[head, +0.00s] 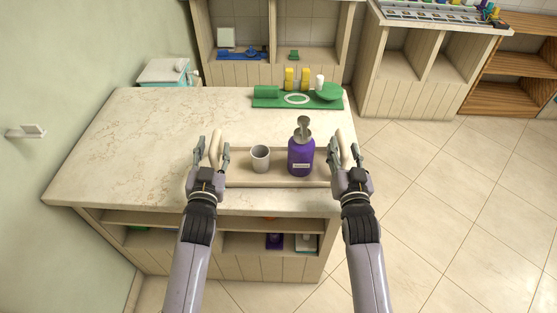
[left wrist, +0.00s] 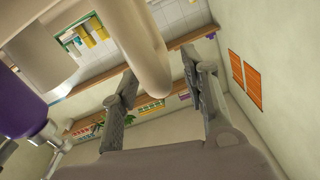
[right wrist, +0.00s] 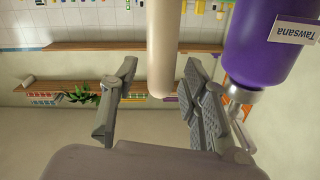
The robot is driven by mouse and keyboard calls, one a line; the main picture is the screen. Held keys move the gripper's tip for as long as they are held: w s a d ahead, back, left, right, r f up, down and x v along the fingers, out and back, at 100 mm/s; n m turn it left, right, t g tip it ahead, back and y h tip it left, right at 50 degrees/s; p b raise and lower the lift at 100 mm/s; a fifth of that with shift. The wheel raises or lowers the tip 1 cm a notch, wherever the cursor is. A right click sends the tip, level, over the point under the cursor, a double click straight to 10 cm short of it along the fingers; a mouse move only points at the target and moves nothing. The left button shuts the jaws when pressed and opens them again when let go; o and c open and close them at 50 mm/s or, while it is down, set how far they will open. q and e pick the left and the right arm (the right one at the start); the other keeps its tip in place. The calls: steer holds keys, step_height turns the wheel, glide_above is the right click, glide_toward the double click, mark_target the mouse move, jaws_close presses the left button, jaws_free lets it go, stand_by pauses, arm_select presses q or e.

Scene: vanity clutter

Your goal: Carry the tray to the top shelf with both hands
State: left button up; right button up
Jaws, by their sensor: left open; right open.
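The tray (head: 275,181) is a light wooden one near the front edge of the marble-topped counter, with a raised handle at each end. On it stand a grey cup (head: 260,158) and a purple pump bottle (head: 301,158), both upright. My left gripper (head: 212,157) is open at the left handle (left wrist: 150,60), which shows between its fingers in the left wrist view. My right gripper (head: 346,158) is open at the right handle (right wrist: 162,50), which lies between its fingers in the right wrist view. Whether the fingers touch the handles I cannot tell.
A green tray (head: 262,103) with yellow bottles and a white ring lies at the counter's back right. A teal and white box (head: 163,72) is behind the back left corner. Shelves (head: 270,225) are under the counter front. The left counter top (head: 120,150) is clear.

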mark_target(216, 134)
arm_select(q)
steer(key=shift+w, duration=1.65)
arm_select(e)
steer(key=shift+w, duration=1.65)
arm_select(q)
steer(key=shift+c, duration=0.2)
arm_select(e)
steer(key=shift+c, duration=0.2)
arm_select(q)
jaws_close()
arm_select(e)
jaws_close()
arm_select(q)
steer(key=shift+r, duration=0.2)
arm_select(e)
steer(key=shift+r, duration=0.25)
